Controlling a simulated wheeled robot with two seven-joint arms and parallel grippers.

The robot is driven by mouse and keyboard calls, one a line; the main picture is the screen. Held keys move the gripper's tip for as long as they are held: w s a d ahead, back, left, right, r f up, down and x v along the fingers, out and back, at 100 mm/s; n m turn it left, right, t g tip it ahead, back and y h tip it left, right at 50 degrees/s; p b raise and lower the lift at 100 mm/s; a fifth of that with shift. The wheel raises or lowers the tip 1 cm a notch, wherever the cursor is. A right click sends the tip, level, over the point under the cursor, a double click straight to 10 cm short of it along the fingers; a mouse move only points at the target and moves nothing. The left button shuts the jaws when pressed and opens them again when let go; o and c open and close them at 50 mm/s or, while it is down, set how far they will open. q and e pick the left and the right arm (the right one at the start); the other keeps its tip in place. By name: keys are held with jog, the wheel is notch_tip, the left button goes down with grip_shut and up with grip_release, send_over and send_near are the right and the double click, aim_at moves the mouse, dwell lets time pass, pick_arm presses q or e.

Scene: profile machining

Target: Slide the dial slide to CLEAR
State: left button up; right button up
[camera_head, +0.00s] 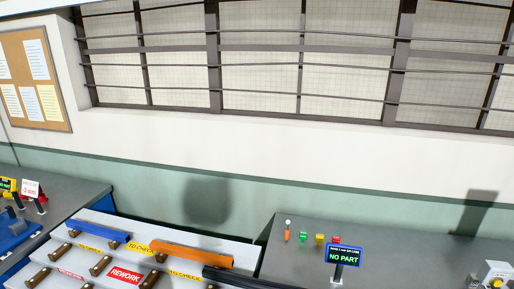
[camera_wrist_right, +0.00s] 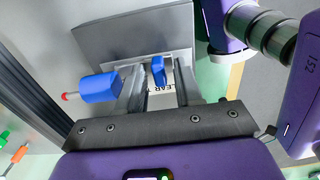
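In the right wrist view, my right gripper (camera_wrist_right: 160,84) reaches over a grey metal plate (camera_wrist_right: 115,40), its two fingers apart. A small upright blue tab (camera_wrist_right: 158,70) stands between the fingertips, with gaps visible on both sides. A white label (camera_wrist_right: 172,88) with black lettering, partly readable as CLEAR, lies behind and between the fingers, partly hidden by them. A blue cylinder (camera_wrist_right: 99,88) with a thin rod and red tip (camera_wrist_right: 65,96) sits just left of the left finger. Whether the tab belongs to the dial slide is not certain. My left gripper is not in view.
In the head view, a NO PART display (camera_head: 343,257) stands on the grey bench (camera_head: 400,250), near several small coloured pieces (camera_head: 319,239). A white device (camera_head: 496,272) is cut off at the lower right. A rack (camera_head: 215,247) holds blue and orange bars.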

grip_shut()
jog(key=shift+s, duration=0.15)
jog(key=shift+o, duration=1.9)
grip_release()
jog(key=shift+a, duration=0.1)
jog(key=shift+r+p, duration=2.6)
jog(key=shift+r, duration=0.45)
